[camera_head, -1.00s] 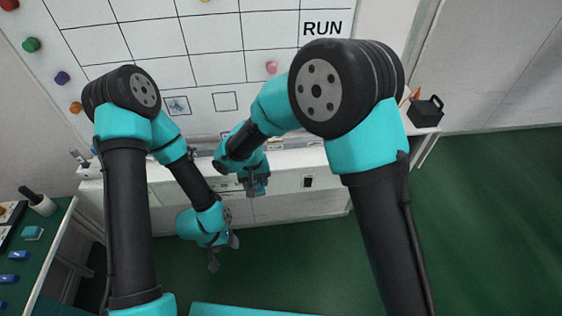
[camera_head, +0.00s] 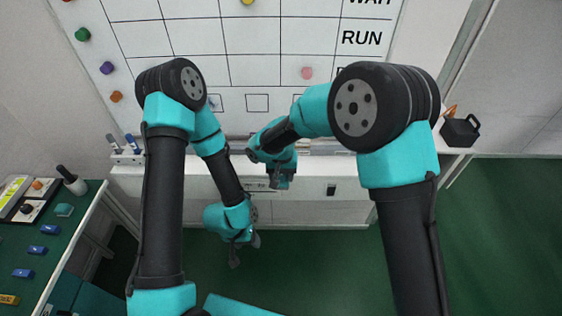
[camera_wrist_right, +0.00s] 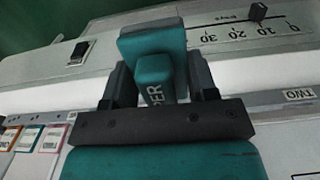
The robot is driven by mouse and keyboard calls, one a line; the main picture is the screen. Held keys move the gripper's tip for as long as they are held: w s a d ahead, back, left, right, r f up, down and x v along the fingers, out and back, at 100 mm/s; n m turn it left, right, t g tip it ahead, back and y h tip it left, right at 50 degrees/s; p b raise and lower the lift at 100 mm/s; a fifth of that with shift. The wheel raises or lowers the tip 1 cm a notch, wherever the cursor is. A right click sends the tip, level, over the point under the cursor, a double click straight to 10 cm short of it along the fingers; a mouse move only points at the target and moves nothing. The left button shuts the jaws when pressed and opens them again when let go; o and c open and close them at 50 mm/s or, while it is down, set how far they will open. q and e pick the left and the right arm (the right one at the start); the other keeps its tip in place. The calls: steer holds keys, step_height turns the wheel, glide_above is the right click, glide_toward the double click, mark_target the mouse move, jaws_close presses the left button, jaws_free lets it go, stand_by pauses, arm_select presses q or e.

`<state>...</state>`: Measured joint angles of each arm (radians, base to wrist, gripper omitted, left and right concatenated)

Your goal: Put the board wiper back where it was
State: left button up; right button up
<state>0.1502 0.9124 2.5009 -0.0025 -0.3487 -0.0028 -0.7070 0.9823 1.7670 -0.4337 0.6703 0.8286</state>
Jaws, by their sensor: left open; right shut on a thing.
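In the head view my right gripper (camera_head: 282,182) is in front of the white ledge (camera_head: 315,187) below the whiteboard; the wiper is hard to make out there. My left gripper (camera_head: 243,250) is open and empty, lower, over the green floor. My right arm hides part of the board and ledge.
The whiteboard (camera_head: 265,40) has a grid and coloured magnets. Pens (camera_head: 122,143) stand at the ledge's left end, a black caddy (camera_head: 459,131) at its right. A green table (camera_head: 60,235) with small items is at left. A numbered scale (camera_wrist_right: 235,35) shows in the wrist view.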

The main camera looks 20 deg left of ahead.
steer(key=w+a, duration=0.1)
steer(key=w, duration=0.5)
steer(key=w+a, duration=0.1)
steer(key=w, duration=0.2)
steer(key=shift+w+a+f, duration=0.1)
steer(key=shift+a+f, duration=0.2)
steer(key=shift+f, duration=0.1)
steer(key=shift+w, duration=0.1)
steer(key=shift+w+a, duration=0.1)
steer(key=shift+w, duration=0.15)
steer(key=shift+f, duration=1.8)
steer(key=shift+f, duration=0.15)
steer(key=o, duration=0.9)
step_height(320, 180, up, 12)
steer(key=shift+r, duration=0.2)
